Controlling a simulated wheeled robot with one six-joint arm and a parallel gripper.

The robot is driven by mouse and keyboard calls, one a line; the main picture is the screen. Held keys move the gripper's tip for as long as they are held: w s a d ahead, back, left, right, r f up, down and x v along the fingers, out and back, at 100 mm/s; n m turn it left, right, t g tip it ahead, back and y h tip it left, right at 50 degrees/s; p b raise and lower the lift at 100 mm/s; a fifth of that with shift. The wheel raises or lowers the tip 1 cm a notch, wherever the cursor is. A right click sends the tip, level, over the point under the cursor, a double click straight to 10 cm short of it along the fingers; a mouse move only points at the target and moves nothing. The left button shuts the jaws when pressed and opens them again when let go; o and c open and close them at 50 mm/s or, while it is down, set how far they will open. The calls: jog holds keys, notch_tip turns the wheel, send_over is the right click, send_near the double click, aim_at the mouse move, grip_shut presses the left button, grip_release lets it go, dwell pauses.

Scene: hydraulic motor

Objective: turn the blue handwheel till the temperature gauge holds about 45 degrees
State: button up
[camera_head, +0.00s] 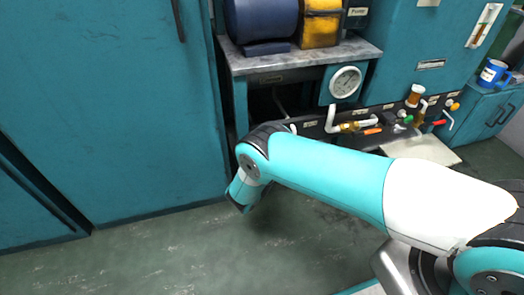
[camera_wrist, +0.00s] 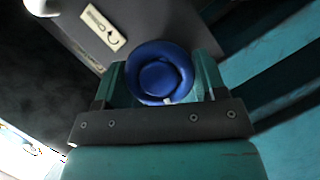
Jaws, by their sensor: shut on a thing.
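The blue handwheel (camera_wrist: 160,75) is in the middle of the wrist view, seen face on. My gripper (camera_wrist: 162,82) is shut on it, with one teal finger on its left side and one on its right. In the head view my arm hides the handwheel and my fingertips. The round white dial gauge (camera_head: 345,83) is on the teal bench front in the head view. Its needle is too small to read.
A label plate with a curved arrow (camera_wrist: 103,28) is beside the handwheel. A blue motor (camera_head: 262,18) sits on the bench top. A tall teal cabinet (camera_head: 110,110) is at left; the floor before it is clear.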

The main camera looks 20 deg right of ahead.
jog(key=o, duration=0.9)
jog(key=p+v, duration=0.7)
jog(key=v, duration=1)
jog(key=shift+s, duration=0.25)
